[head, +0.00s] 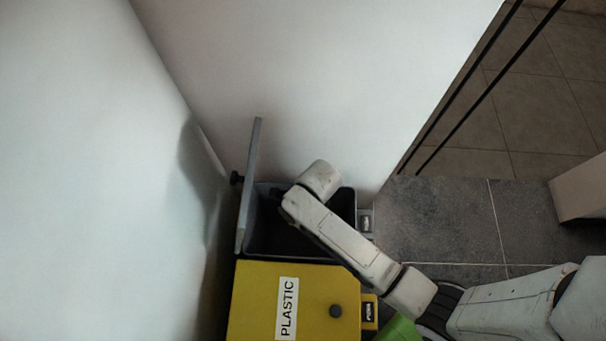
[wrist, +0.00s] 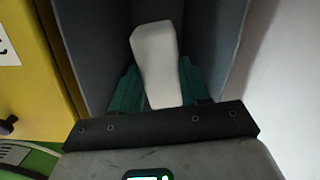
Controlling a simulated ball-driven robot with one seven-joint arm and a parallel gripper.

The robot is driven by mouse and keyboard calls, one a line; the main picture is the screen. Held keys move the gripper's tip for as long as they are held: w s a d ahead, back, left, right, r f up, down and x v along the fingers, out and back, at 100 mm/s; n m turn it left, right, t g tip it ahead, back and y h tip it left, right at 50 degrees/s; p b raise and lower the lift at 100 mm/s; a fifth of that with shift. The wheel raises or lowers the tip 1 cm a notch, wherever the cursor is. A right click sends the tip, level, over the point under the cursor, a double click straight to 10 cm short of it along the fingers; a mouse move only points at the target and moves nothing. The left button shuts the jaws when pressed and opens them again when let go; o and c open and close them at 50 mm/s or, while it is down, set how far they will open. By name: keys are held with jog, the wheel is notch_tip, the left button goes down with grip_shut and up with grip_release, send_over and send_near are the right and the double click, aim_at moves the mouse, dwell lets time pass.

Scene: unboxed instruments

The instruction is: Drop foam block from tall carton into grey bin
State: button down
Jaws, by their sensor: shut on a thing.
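The foam block (wrist: 157,55) is a pale, off-white block with bevelled edges in the wrist view. My gripper (wrist: 158,85) has green fingers on either side of it and is shut on it. Around them are the grey walls of the bin (wrist: 90,45), with the block over or within its opening. In the head view the grey bin (head: 270,240) stands open, its lid (head: 250,185) raised upright on the left. My arm reaches over the opening from the right and hides the gripper and block there. The tall carton is not seen.
A yellow bin (head: 305,310) labelled PLASTIC, its lid shut, stands directly in front of the grey bin. White walls (head: 310,80) close in behind and to the left. Dark tiled floor (head: 440,215) lies open to the right. Something green (head: 398,329) shows below my arm.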

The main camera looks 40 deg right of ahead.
jog(key=shift+c, duration=2.4)
grip_release()
jog(key=shift+r, duration=0.15)
notch_tip(320, 180, up, 10)
jog(key=s+d+p, duration=0.1)
jog(key=p, duration=0.2)
jog(key=shift+r, duration=0.25)
